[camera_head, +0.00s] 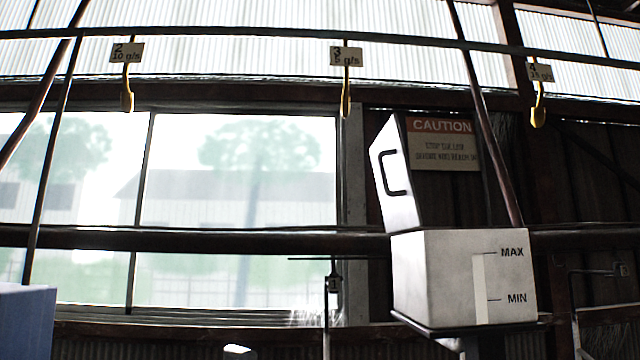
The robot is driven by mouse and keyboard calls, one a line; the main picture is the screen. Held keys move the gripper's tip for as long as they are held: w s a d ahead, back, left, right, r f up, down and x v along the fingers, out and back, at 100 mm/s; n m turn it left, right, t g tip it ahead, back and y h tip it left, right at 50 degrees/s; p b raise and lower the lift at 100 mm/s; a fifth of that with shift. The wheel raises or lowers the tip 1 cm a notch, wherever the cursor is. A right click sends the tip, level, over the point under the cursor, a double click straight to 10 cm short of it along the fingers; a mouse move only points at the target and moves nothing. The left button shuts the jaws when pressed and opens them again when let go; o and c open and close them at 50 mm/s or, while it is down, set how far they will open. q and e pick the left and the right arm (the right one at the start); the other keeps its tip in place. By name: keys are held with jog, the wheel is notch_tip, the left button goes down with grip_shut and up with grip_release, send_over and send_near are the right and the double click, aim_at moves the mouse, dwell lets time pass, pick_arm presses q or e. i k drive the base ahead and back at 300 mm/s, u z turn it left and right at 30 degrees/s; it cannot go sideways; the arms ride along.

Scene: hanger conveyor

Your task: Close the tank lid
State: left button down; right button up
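The white tank (435,275) stands at the right on a dark support. Its front has a pale level strip with MAX and MIN marks. The tank lid (402,200) stands open, raised steeply above the tank's left part and leaning a little to the left. A black C-shaped handle (387,172) is on the lid's left-facing side. Neither of my grippers can be made out in this view. A small pale shape at the bottom edge, left of the middle, is too cut off to identify.
A rail (240,37) with several yellow hooks and labels runs overhead. A caution sign (455,162) is behind the lid. Thin dark stands (326,310) flank the tank. A blue block (25,320) is at the lower left. Dark slanted bars cross both sides.

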aim_at(401, 211)
jog(key=u, duration=0.05)
jog(key=i, duration=1)
jog(key=z, duration=0.5)
